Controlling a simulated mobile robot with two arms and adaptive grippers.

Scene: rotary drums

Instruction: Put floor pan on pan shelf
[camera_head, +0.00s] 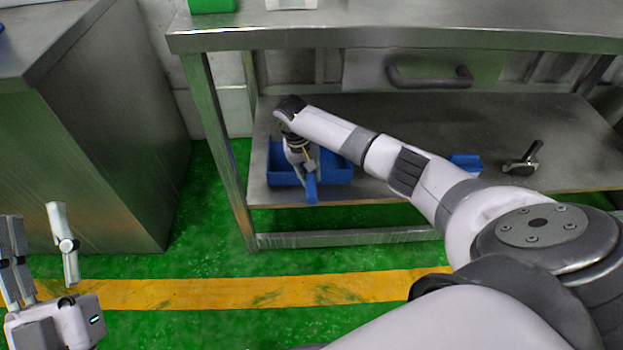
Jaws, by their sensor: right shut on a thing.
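The blue pan (337,169) is at the left front of the lower metal shelf (415,125), under the workbench. It looks level, and I cannot tell whether it rests on the shelf or hangs just above it. My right gripper (311,176) reaches down over the pan from my arm and is shut on it near its front, where a blue part sticks out. The gripper hides the pan's middle. My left gripper (38,218) is at the lower left, over the floor, with its fingers apart and empty.
A small blue object (466,163) and a dark tool with a grey handle (523,158) are further right on the shelf. The bench top (420,32) overhangs the shelf. A bench leg (222,145) stands just left of the pan. A metal cabinet (95,140) stands at left.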

